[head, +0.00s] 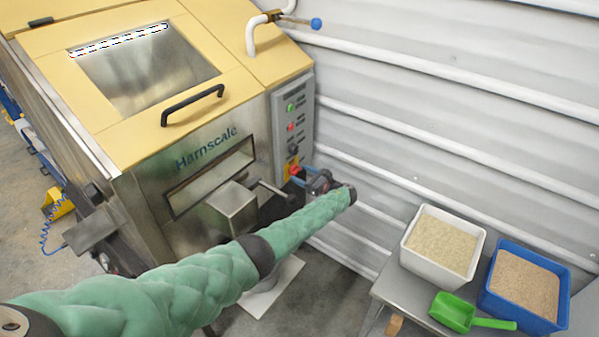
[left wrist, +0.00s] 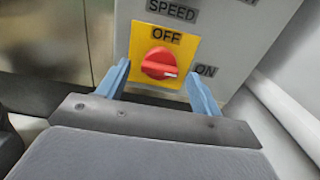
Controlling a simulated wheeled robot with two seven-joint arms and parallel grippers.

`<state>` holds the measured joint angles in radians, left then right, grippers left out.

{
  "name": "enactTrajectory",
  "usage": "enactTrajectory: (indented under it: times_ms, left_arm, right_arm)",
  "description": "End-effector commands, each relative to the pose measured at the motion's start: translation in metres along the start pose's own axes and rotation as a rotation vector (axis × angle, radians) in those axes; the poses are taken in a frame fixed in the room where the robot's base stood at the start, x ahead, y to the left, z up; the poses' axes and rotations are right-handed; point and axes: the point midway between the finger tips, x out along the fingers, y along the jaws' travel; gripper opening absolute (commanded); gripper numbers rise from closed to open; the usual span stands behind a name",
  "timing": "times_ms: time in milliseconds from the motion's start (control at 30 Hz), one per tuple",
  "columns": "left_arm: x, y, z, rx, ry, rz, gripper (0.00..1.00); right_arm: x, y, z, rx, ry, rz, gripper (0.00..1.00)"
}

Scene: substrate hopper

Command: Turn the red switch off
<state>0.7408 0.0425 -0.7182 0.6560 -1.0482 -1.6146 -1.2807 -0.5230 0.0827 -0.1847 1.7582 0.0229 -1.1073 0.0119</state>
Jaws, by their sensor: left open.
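The red switch (left wrist: 158,64) is a round red knob on a yellow plate, on the grey control panel. OFF is printed above it and ON to its lower right. A white mark on the knob points right and slightly down, towards ON. In the head view the red switch (head: 294,169) is low on the panel, partly hidden by my gripper. My left gripper (head: 301,177) is open in front of it. In the left wrist view the blue fingers of my left gripper (left wrist: 158,70) stand either side of the knob, apart from it as seen. My right gripper is not in view.
The hopper machine (head: 225,125) has a yellow lid and a steel front. Other buttons (head: 291,107) sit above the switch. A steel box with a handle (head: 233,206) juts out beside my arm. A white bin (head: 412,262) and a blue bin (head: 541,321) stand at right.

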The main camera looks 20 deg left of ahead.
Motion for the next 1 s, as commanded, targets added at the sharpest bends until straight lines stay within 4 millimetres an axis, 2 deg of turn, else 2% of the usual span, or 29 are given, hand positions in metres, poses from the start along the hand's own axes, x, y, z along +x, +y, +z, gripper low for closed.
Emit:
enactTrajectory:
  times_ms: [200, 500, 733, 1000]
  left_arm:
    - [0.016, 0.000, 0.000, 0.000, 0.000, 0.000, 0.66]
    - [0.018, 0.000, 0.000, -0.001, 0.001, -0.001, 0.66]
    - [0.018, 0.000, 0.000, -0.001, 0.001, 0.000, 0.21]
    - [0.018, 0.000, -0.001, -0.023, 0.001, 0.000, 0.21]
  right_arm:
    - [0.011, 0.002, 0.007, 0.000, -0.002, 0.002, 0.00]
    - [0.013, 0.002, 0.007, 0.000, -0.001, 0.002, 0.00]
    - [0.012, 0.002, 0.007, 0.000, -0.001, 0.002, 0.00]
    - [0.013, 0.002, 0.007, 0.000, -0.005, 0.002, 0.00]
